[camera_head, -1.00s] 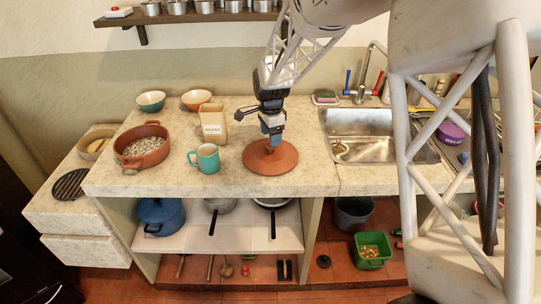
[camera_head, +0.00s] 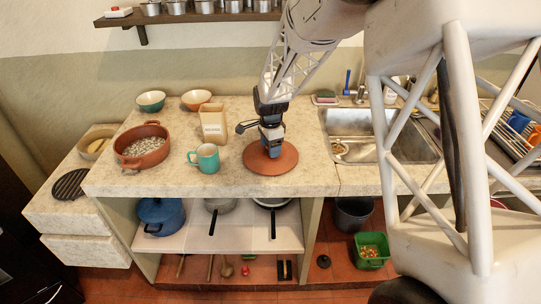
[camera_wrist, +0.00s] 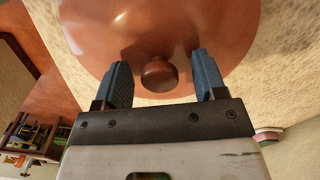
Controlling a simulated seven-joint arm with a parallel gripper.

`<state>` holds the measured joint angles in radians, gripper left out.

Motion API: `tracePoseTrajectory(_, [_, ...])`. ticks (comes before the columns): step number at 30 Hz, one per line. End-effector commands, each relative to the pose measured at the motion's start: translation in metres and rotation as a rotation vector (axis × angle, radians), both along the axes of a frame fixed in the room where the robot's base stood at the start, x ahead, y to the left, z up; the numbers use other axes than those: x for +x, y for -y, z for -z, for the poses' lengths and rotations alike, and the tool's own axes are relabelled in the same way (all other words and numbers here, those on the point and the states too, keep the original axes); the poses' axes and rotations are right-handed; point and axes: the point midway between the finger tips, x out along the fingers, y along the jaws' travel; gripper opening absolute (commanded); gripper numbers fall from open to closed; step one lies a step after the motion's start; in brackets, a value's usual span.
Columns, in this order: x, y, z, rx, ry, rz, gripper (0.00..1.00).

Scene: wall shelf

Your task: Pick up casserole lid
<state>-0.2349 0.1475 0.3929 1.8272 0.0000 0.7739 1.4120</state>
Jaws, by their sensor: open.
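The casserole lid (camera_head: 287,163) is a round reddish-brown disc lying on the stone counter, right of the teal mug. In the wrist view the lid (camera_wrist: 160,25) fills the upper middle, with its dark round knob (camera_wrist: 159,75) close to the fingertips. My gripper (camera_head: 271,150) is over the lid. In the wrist view my gripper (camera_wrist: 161,80) is open, with one blue finger on each side of the knob. No contact with the knob shows. In the head view the gripper hides the knob.
A teal mug (camera_head: 207,158) and a tan canister (camera_head: 213,122) stand left of the lid. Two bowls are behind. A sink (camera_head: 352,132) is to the right.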

Motion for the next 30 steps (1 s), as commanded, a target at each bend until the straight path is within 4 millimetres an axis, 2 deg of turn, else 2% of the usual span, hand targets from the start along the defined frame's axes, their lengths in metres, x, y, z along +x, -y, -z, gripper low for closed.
tracePoseTrajectory(9, [-0.0001,0.0,-0.0001,0.0,0.0,0.0,0.65])
tracePoseTrajectory(22, [0.0,0.0,-0.0002,0.0,0.0,0.0,0.0])
tracePoseTrajectory(30, [0.0002,-0.0001,-0.001,0.0,0.001,0.0,0.0])
